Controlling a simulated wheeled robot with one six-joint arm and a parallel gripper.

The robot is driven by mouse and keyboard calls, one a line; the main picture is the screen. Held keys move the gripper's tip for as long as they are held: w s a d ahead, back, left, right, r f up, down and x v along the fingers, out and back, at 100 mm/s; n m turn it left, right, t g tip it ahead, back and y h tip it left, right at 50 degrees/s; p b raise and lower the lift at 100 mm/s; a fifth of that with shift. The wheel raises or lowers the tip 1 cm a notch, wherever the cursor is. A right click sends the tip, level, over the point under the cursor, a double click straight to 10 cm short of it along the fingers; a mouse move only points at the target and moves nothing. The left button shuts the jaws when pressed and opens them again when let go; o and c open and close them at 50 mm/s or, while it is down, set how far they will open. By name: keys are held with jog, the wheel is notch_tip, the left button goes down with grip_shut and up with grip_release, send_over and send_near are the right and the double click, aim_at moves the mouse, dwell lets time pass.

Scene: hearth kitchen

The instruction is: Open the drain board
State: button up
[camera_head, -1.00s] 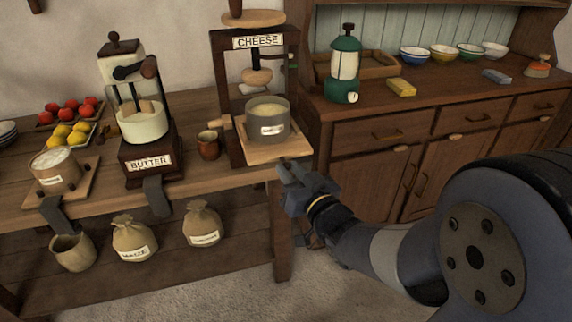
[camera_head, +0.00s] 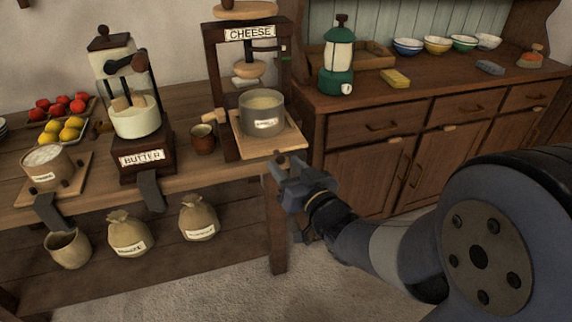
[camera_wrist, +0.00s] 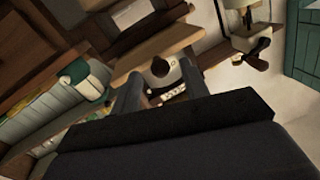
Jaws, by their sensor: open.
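The drain board (camera_head: 288,141) is a pale wooden board under the cheese press, on the right end of the wooden bench. A grey pot (camera_head: 262,115) with a white label stands on it. My gripper (camera_head: 283,167) is open and empty, just below and in front of the board's front right corner. I cannot tell whether it touches the board. In the wrist view the two fingers stand apart (camera_wrist: 158,98), with a rounded object and a pale wooden slab beyond them; the tilted view makes these hard to name.
The bench leg (camera_head: 276,235) stands close to my gripper. A butter churn (camera_head: 135,120) and brown cup (camera_head: 203,139) are to the left. A dark sideboard (camera_head: 372,165) with a green lantern (camera_head: 338,70) is at the right. The floor in front is clear.

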jog(key=v, duration=1)
jog(key=shift+p, duration=0.45)
jog(key=b+x, duration=0.1)
jog(key=x, duration=1)
jog(key=shift+w, duration=0.1)
